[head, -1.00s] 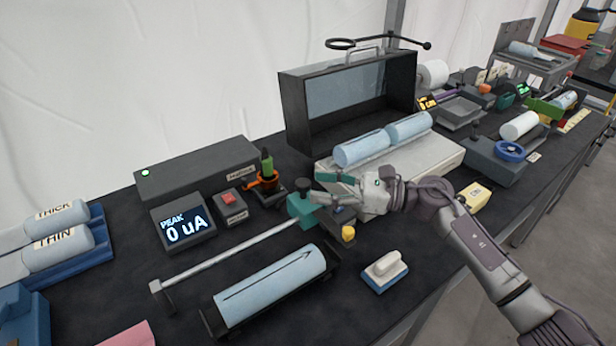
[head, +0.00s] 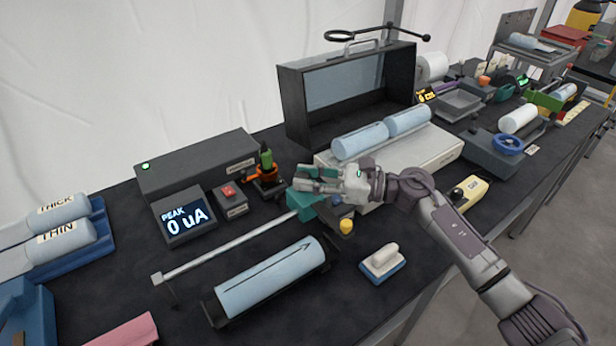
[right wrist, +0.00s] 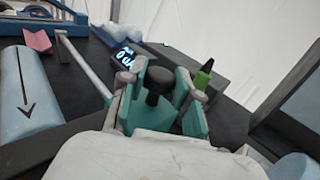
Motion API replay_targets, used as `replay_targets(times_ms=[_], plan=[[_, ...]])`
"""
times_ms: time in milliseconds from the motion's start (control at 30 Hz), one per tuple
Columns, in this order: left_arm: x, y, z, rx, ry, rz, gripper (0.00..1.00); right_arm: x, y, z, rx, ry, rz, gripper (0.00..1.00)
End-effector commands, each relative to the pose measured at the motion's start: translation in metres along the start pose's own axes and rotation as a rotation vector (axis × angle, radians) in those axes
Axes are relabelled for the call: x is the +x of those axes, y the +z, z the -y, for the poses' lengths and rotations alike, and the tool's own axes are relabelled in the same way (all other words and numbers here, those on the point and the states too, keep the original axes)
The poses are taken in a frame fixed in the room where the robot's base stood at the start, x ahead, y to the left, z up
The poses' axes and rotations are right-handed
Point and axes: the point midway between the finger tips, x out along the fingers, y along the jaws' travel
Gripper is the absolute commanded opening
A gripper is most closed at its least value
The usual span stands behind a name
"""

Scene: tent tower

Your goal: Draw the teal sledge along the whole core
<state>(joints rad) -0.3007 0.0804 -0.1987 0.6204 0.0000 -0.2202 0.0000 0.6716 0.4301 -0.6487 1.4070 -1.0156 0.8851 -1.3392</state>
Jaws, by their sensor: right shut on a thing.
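The teal sledge (head: 300,205) sits at the right end of a thin pale rail (head: 230,247). The core, a light blue roll with a black arrow (head: 270,278), lies in a black cradle just in front of the rail. My right gripper (head: 318,184) is at the sledge, its fingers shut around the sledge's black knob (right wrist: 158,83) in the right wrist view. The arm covers part of the sledge's right side. My left gripper is not in view.
A display (head: 183,215) reads PEAK 0 uA. A red-button box (head: 230,200) and a green-handled tool (head: 266,162) stand behind the rail. A blue-based block (head: 382,262) and yellow knob (head: 346,227) are right of the core. Two rolls (head: 385,135) lie on a white box.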

Motion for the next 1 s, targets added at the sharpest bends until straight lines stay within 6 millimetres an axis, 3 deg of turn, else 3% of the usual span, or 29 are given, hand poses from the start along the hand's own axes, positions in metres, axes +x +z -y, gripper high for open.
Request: replay_targets(times_ms=[267,433,667,1000], plan=[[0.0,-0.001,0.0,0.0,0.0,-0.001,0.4,0.002,0.0,-0.002,0.0,0.0,0.0,0.0],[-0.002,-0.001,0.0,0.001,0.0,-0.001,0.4,0.016,0.001,-0.017,0.0,0.003,0.001,0.0],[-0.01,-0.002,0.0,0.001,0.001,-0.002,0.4,0.059,0.003,-0.062,0.002,0.01,0.002,0.0],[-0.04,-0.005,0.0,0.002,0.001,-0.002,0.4,0.136,0.006,-0.138,0.003,0.008,0.0,0.0]])
